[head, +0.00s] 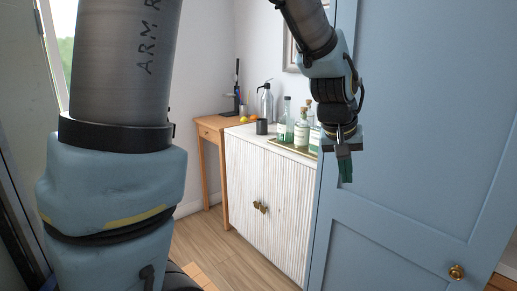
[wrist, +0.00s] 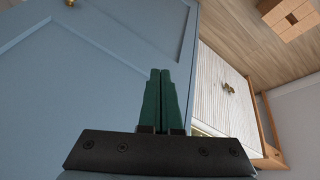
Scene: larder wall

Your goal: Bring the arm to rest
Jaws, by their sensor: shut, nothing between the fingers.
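My gripper (head: 345,168) hangs fingers down from my raised arm at the upper right of the head view, in front of the left part of a blue panelled door (head: 420,130). Its green fingers are together and hold nothing. In the wrist view my gripper (wrist: 160,75) shows the two fingers side by side. The blue door (wrist: 90,70) fills the left of that view. I cannot tell how far the fingers are from the door.
A white ribbed cabinet (head: 265,190) bears a tray of bottles (head: 285,124) and a dark cup (head: 262,127). A wooden side table (head: 210,126) stands behind. The door has a brass knob (head: 456,272). Wooden floor (head: 215,255) shows before the cabinet.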

